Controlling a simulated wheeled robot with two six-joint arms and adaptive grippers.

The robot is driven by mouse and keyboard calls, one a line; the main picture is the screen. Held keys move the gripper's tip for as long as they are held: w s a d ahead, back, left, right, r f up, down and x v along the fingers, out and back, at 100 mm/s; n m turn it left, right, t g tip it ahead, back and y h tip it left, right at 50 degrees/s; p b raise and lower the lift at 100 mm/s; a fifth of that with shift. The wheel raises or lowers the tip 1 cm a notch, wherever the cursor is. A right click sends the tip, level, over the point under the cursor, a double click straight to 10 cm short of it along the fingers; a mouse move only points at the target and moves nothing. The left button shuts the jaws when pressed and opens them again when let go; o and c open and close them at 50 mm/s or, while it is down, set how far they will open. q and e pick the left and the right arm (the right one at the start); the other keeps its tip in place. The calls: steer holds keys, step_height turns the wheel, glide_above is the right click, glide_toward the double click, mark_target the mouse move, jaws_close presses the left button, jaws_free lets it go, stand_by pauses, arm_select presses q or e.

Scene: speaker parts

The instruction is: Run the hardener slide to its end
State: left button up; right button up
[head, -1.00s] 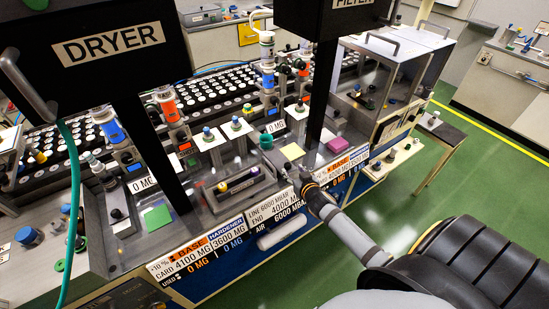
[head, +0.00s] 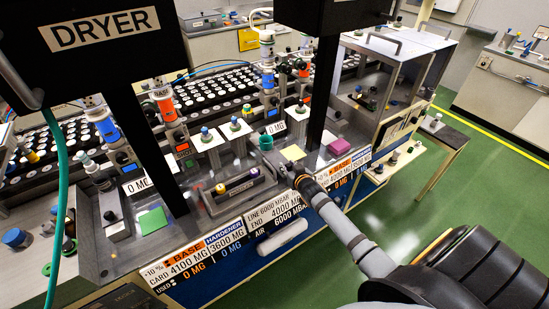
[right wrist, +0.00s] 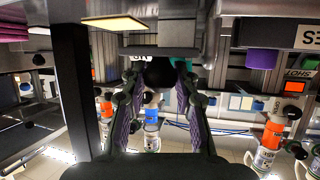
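My right gripper (head: 277,160) reaches in from the lower right over the front of the bench, close to a teal cylinder (head: 266,142). In the right wrist view its two fingers (right wrist: 160,82) stand apart. A round dark knob (right wrist: 157,76) shows between their tips, with a gap visible at the sides; I cannot tell whether it is the slide's knob. Part of the teal piece (right wrist: 183,66) shows just behind it. The hardener label (head: 224,236) is on the front panel. The hardener slide itself cannot be made out clearly. My left gripper is out of view.
A black DRYER housing (head: 110,35) on a dark post stands at the left, and another housing (head: 325,18) on a post stands behind my right gripper. A tray with a purple-capped and a yellow-capped part (head: 240,185) lies left of the gripper. A yellow pad (head: 293,152) is beside it.

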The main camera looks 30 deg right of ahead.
mark_target(268, 145)
jaws_close()
steer(key=shift+w+a+b, duration=0.2)
steer(key=shift+w+b, duration=1.05)
steer(key=shift+w, duration=1.65)
steer(key=shift+w+a+b, duration=0.15)
steer(key=shift+w+b, duration=0.9)
steer(key=shift+w, duration=0.65)
steer(key=shift+w+a+b, duration=0.15)
steer(key=shift+w+b, duration=1.05)
steer(key=shift+w, duration=0.25)
steer(key=shift+w+a+b, duration=0.1)
steer(key=shift+w+b, duration=1.1)
steer(key=shift+w, duration=0.25)
steer(key=o, duration=0.7)
jaws_free()
steer(key=v, duration=1.2)
steer(key=shift+r, duration=0.1)
